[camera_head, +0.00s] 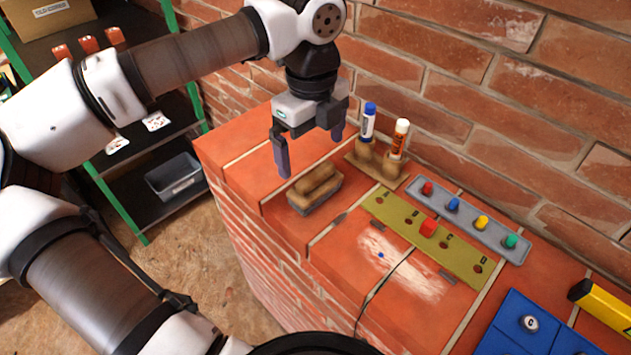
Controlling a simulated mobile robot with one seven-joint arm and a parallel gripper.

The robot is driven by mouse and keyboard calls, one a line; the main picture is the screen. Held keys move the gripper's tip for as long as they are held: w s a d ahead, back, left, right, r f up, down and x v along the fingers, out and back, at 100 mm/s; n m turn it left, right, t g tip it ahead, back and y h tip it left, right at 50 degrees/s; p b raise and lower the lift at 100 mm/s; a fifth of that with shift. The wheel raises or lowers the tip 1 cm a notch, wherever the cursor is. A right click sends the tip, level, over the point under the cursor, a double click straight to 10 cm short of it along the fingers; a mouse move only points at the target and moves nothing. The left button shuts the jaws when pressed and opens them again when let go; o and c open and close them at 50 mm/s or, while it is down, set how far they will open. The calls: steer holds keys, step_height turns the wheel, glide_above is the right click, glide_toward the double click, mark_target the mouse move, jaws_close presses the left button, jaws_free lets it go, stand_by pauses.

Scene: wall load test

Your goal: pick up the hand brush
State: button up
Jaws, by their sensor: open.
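The hand brush (316,189) lies on the brick ledge (248,163). It has a tan wooden back with a raised grip and a greyish lower part. My gripper (310,155) is above and slightly behind the brush in the picture. Its two dark fingers are spread apart and point down, with nothing between them. The left fingertip shows close to the brush's upper left side; whether it touches cannot be told.
A wooden holder (358,160) with a blue-capped tube (368,123) and a white-capped orange tube (400,138) stands right of the brush. An olive strip (455,250), a grey peg tray (508,243) and a blue board (505,318) lie further right. The brick wall rises behind.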

mark_target(316, 172)
step_height(316, 172, down, 3)
steer(key=shift+f, duration=0.1)
steer(key=shift+s+d+f+p, duration=0.15)
steer(key=shift+f+p, duration=0.4)
steer(key=shift+f, duration=0.8)
steer(key=shift+s+d+f+p, duration=0.15)
steer(key=shift+f+p, duration=0.4)
steer(key=shift+f, duration=0.75)
steer(key=c, duration=0.7)
steer(key=shift+o, duration=0.2)
